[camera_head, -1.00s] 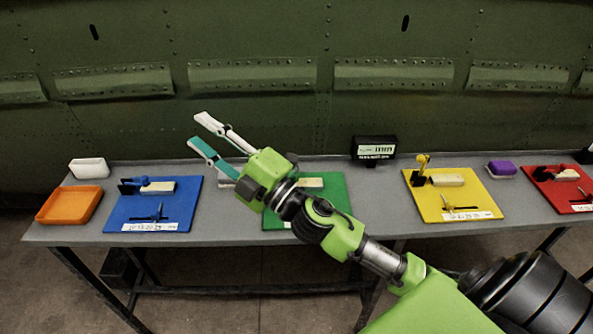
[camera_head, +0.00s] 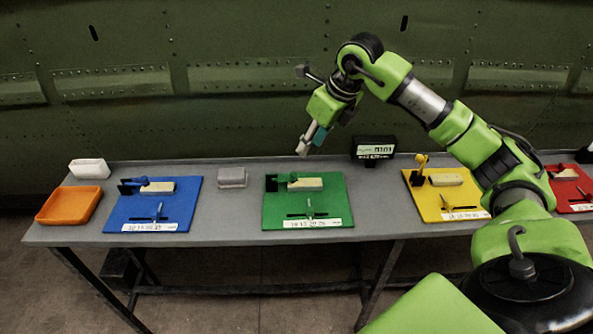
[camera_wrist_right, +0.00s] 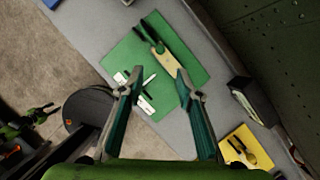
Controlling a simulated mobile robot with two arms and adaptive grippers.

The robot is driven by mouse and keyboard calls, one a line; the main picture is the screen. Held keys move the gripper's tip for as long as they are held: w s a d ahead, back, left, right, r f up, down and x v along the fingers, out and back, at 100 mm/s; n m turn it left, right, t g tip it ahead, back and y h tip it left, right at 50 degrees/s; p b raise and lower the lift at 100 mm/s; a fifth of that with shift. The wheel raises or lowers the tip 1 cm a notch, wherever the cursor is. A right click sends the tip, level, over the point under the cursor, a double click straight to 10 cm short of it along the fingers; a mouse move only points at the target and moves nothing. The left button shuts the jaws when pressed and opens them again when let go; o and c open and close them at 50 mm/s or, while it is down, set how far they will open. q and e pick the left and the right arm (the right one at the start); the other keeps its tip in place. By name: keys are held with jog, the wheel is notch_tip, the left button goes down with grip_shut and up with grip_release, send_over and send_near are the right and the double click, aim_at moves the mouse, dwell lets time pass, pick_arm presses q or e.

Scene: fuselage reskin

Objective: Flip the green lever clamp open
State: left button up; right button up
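The green board (camera_head: 335,210) lies on the table in the middle of the head view. At its back stands the green lever clamp (camera_head: 287,179), with a dark base and a green lever lying low toward a pale block (camera_head: 308,184). The clamp also shows in the right wrist view (camera_wrist_right: 149,32), near the top. My right gripper (camera_head: 308,142) is above and behind the board, pointing down. In the right wrist view its two fingers (camera_wrist_right: 158,84) are spread apart with nothing between them, and the clamp is beyond the tips.
Blue board (camera_head: 185,210) is left and yellow board (camera_head: 440,205) right, each with a clamp. A black display box (camera_head: 374,148) stands at the back edge, close right of my gripper. A grey block (camera_head: 232,177) lies left of the green board. The green fuselage wall (camera_head: 230,120) rises behind.

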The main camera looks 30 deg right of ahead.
aim_at(295, 173)
jog(key=p+x, duration=0.3)
jog(key=x, duration=1)
jog(key=shift+w+f, duration=0.1)
jog(key=shift+f, duration=0.3)
grip_shut()
